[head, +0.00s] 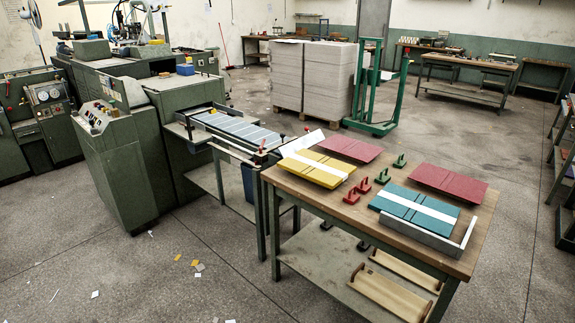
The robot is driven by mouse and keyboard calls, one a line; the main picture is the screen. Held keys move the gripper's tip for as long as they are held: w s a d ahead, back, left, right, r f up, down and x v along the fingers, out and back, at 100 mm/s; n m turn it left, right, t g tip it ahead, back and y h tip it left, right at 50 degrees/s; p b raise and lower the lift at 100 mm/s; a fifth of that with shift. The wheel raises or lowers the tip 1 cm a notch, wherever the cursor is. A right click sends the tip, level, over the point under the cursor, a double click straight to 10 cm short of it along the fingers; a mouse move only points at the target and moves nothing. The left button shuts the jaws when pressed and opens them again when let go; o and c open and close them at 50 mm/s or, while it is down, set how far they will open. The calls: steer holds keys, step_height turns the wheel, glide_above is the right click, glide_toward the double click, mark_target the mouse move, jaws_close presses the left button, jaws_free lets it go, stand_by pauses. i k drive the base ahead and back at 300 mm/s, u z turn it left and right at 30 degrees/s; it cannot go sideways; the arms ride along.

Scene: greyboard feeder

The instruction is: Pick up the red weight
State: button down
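Small red weights with handles sit close together in the middle of the wooden worktable, between the yellow and teal covers.
The worktable (315,206) also bears a yellow cover (310,172), a teal cover (398,208), red boards (350,149) (448,182) and green weights (399,161). A green machine (125,165) with a feeder stands left. Open floor (190,280) lies in front.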

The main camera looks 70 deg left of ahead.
mark_target(351, 199)
steer(key=u, duration=1.9)
steer(key=k, duration=1.25)
steer(key=z, duration=0.6)
steer(key=i, duration=0.7)
steer(key=z, duration=0.4)
steer(key=i, duration=0.95)
steer(key=u, duration=1.1)
steer(key=i, duration=0.7)
steer(key=u, duration=0.75)
